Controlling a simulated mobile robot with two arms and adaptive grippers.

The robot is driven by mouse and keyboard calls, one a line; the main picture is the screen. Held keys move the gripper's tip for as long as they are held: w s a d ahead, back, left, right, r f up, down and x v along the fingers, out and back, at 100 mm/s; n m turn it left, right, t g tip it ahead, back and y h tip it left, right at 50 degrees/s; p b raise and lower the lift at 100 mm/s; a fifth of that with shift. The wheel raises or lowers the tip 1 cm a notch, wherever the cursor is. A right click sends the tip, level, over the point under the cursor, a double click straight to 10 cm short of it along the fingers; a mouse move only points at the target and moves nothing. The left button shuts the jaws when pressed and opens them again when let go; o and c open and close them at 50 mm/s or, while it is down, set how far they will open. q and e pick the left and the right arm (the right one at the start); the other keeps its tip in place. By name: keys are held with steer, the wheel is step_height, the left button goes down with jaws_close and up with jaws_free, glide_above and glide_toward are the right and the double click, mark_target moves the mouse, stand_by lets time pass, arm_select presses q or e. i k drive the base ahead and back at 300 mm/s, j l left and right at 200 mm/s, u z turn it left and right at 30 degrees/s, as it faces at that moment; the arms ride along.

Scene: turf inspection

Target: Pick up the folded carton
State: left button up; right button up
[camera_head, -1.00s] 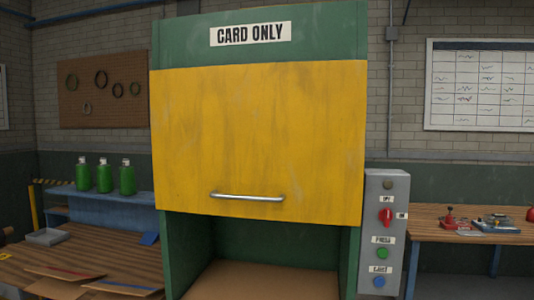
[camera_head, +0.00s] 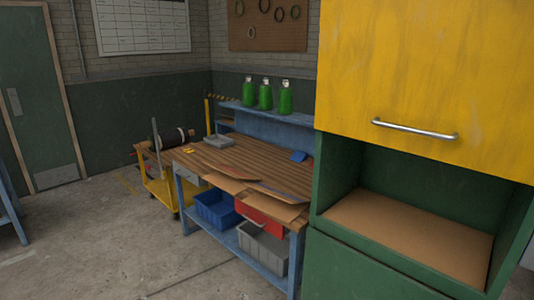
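Flattened brown cardboard lies on the wooden-topped workbench (camera_head: 200,153), left of the green and yellow machine. One folded carton (camera_head: 225,184) with a reddish stripe lies toward the middle of the bench front. Another folded carton (camera_head: 270,206) with a bluish stripe lies nearer the right end, by the machine. Their flaps overlap the bench's front edge, and I cannot tell exactly where one ends and the other begins. Neither of my grippers is in view.
The machine's yellow door (camera_head: 420,70) is raised over a compartment with a brown floor (camera_head: 410,235). Green bottles (camera_head: 265,96) stand on the rear shelf. A blue bin (camera_head: 214,210) and a grey bin (camera_head: 262,248) sit below. A yellow cart (camera_head: 172,190) stands left; floor in front is clear.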

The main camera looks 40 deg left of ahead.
mark_target(234, 186)
steer(key=u, duration=1.7)
steer(key=i+j+z, duration=0.2)
steer(key=i+j, duration=0.15)
steer(key=i, duration=0.3)
steer(key=i+j+z, duration=0.15)
steer(key=i+j, duration=0.3)
steer(key=i, duration=0.15)
